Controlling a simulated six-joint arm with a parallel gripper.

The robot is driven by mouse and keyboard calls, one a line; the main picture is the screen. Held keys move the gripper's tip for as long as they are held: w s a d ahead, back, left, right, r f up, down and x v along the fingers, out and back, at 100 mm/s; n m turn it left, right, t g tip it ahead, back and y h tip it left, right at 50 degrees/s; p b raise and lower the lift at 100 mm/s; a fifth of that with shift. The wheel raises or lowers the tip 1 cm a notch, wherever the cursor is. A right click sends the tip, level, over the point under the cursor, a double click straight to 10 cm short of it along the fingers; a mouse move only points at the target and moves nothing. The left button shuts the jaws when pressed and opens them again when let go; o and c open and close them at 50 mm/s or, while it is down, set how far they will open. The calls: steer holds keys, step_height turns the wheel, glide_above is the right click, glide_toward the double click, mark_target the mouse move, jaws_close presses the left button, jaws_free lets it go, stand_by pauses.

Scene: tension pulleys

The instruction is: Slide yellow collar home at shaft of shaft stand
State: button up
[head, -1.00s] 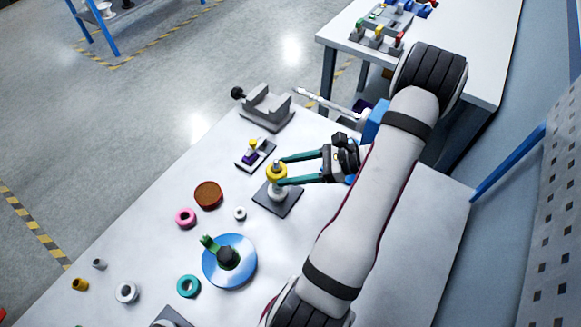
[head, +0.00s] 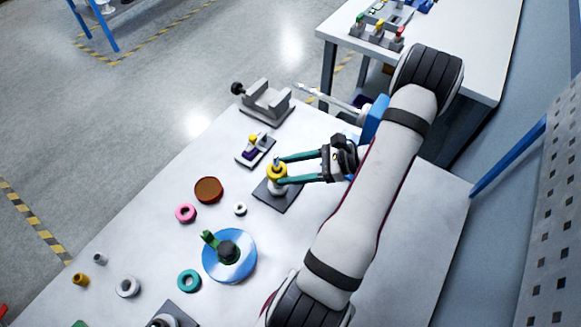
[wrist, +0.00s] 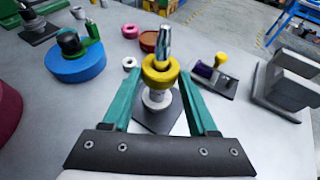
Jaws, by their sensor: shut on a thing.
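The yellow collar (head: 277,171) is around the upright shaft of the shaft stand (head: 283,201), which has a dark square base plate. In the wrist view the collar (wrist: 160,71) sits around the metal shaft (wrist: 163,42), whose tip stands out above it. A pale ring or collar (wrist: 157,98) is on the shaft below the yellow one, with little or no gap visible. My gripper (head: 281,170) comes in from the right and is shut on the yellow collar. In the wrist view its green fingers lie on both sides of it.
A small block with a yellow-topped purple part (head: 256,149) and a grey vise-like block (head: 266,104) stand behind. A brown round (head: 209,190), a pink ring (head: 186,213), a small white ring (head: 240,209) and a blue disc (head: 230,258) lie to the left and front.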

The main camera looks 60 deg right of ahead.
steer(key=o, duration=1.4)
steer(key=v, duration=1.5)
steer(key=shift+s+d+r, duration=0.2)
steer(key=shift+s, duration=0.1)
